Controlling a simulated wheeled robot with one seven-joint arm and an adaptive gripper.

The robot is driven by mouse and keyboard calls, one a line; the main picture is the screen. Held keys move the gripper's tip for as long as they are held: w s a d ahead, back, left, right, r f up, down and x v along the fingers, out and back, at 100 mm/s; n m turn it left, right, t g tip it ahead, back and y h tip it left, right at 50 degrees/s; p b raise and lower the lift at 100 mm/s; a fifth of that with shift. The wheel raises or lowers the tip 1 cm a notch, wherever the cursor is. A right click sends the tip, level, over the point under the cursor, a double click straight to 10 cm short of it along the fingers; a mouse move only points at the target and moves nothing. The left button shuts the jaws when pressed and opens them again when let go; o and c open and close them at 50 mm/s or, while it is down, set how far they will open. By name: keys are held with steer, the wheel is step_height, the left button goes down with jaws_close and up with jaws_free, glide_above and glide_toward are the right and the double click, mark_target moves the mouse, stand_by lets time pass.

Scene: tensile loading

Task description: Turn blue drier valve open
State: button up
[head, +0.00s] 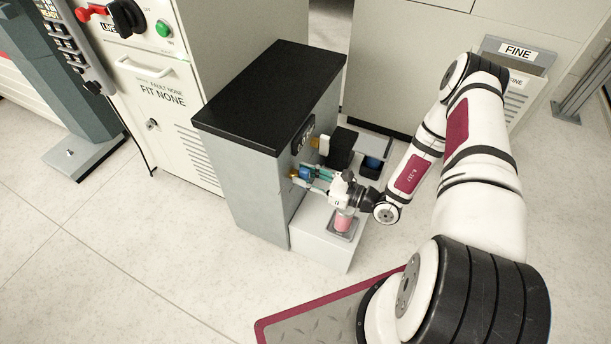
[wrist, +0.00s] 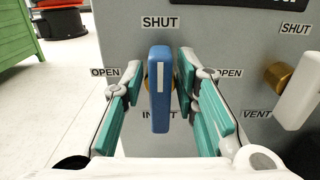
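The blue valve handle (wrist: 160,92) stands upright on the grey cabinet face in the wrist view, its white stripe pointing up at the SHUT label (wrist: 160,22). OPEN labels (wrist: 104,72) flank it left and right, and a partly hidden label lies behind its lower part. My gripper (wrist: 161,84) is open, with one teal-padded finger on each side of the handle. Narrow gaps seem to show on both sides; contact is not clear. In the head view the small blue handle (head: 306,173) is at the cabinet's side, with my gripper (head: 311,175) at it.
A white handle (wrist: 299,98) on a brass fitting (wrist: 277,74) sits close on the right, labelled SHUT and VENT. The black-topped cabinet (head: 275,95) stands beside. Open floor lies left.

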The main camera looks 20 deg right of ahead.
jaws_close()
steer(key=shift+n, duration=0.4)
steer(key=n+p, duration=0.1)
steer(key=n, duration=0.1)
steer(key=n+p, duration=0.1)
steer(key=shift+s+a+n, duration=0.15)
steer(key=shift+s+n, duration=0.05)
steer(key=shift+n, duration=0.2)
steer(key=n+p, duration=0.1)
steer(key=n, duration=0.1)
steer(key=n+p, duration=0.1)
steer(key=n, duration=0.1)
steer(key=shift+s+a+f+p, duration=0.1)
steer(key=shift+s+a+p, duration=0.05)
steer(key=shift+p, duration=0.25)
steer(key=n+p, duration=0.1)
steer(key=n, duration=0.1)
steer(key=n+p, duration=0.1)
steer(key=n, duration=0.1)
steer(key=n+p, duration=0.1)
steer(key=shift+s+a+f+n+p, duration=0.1)
steer(key=shift+f+n+p, duration=0.2)
steer(key=shift+n, duration=0.1)
steer(key=shift+f+n+p, duration=0.2)
steer(key=shift+n+p, duration=0.95)
steer(key=shift+n, duration=0.75)
